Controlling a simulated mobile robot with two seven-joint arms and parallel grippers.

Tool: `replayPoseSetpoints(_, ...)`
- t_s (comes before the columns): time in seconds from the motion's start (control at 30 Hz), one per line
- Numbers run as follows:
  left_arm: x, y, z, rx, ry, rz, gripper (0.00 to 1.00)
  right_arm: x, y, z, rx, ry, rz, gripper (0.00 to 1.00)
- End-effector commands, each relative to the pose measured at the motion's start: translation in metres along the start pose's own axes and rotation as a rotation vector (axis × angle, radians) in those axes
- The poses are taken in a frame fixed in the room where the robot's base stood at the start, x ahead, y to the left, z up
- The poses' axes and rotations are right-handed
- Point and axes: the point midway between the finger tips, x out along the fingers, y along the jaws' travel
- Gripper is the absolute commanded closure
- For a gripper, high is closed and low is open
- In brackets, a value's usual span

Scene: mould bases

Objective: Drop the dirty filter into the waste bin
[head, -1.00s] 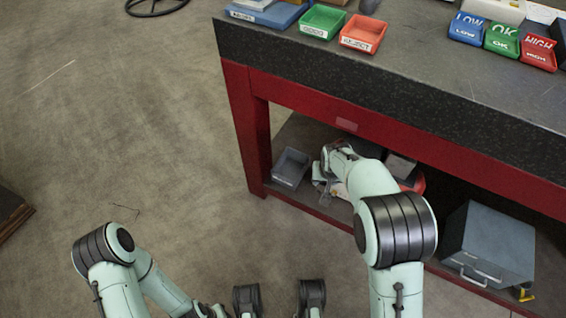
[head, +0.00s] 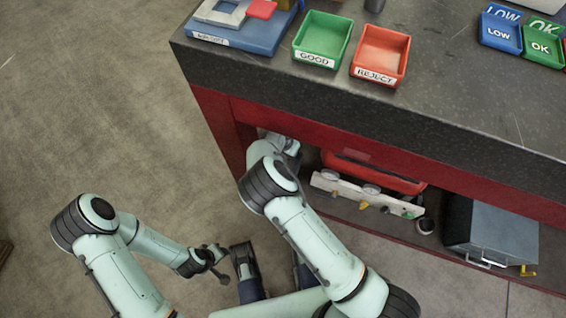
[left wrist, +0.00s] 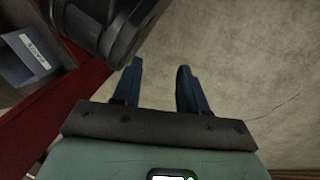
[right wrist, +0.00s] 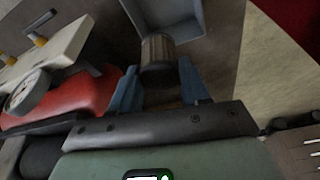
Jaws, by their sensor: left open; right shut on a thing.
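The dirty filter (right wrist: 158,60), a dark ribbed cylinder, is held between the fingers of my right gripper (right wrist: 156,88) in the right wrist view. The waste bin (right wrist: 203,18) is a grey open box just beyond the filter; the filter's far end overlaps its near side in the picture. I cannot tell whether the filter is over its opening. A grey bin with a white label (left wrist: 18,68) shows at the left of the left wrist view. In the head view my right arm hides the bin and filter. My left gripper (left wrist: 156,88) is open and empty above the floor.
The right arm reaches under the red-framed bench (head: 215,125). On the low shelf are a red object (head: 375,172), a pale panel with gauges (head: 340,187) and a grey metal box (head: 500,232). Green (head: 322,38) and red (head: 380,55) trays stand on the bench top. The left floor is clear.

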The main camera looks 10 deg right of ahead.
Motion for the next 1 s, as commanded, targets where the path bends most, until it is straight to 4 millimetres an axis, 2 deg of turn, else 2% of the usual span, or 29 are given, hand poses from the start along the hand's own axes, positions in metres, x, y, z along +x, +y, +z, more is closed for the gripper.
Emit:
replayPoseSetpoints(0.17,0.009,-0.009,0.010,-0.011,-0.036,-0.016,0.57,0.012,0.001,0.002,0.003,0.001,0.001,0.84)
replayPoseSetpoints(0.6,0.031,-0.041,0.053,-0.055,-0.183,-0.080,0.57,0.051,0.001,0.013,0.001,0.001,0.001,0.84)
replayPoseSetpoints(1.0,0.032,-0.048,0.061,-0.065,-0.213,-0.094,0.57,0.057,0.000,0.015,0.001,0.001,0.000,0.84)
